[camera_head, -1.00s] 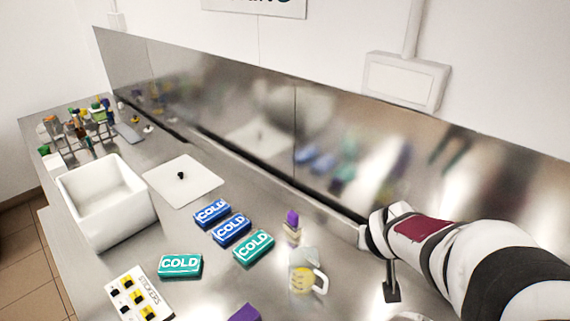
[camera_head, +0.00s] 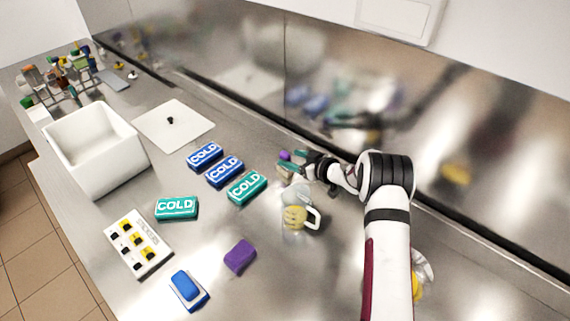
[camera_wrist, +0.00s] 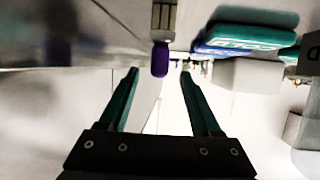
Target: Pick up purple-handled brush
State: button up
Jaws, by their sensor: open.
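The purple-handled brush (camera_head: 285,155) stands behind the mug, its purple end up and its pale lower part mostly hidden by my gripper. In the wrist view its purple handle (camera_wrist: 160,59) shows between the two fingertips in the picture, with a pale and grey part above it. My gripper (camera_head: 289,166) is open, with its green fingers at the brush from the right. In the wrist view my gripper (camera_wrist: 159,74) has an empty gap between its fingers; I cannot tell whether the handle is inside the gap or just beyond the tips.
A mug (camera_head: 295,217) with yellow markings stands close in front of the brush. Blue and teal COLD packs (camera_head: 247,187) lie to the left. A purple block (camera_head: 240,257) and a blue-and-white brush or sponge (camera_head: 187,288) lie nearer. A steel wall (camera_head: 330,110) rises behind.

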aim_at(289, 157)
jog(key=x, duration=0.4)
jog(key=shift+w, duration=0.15)
grip_shut()
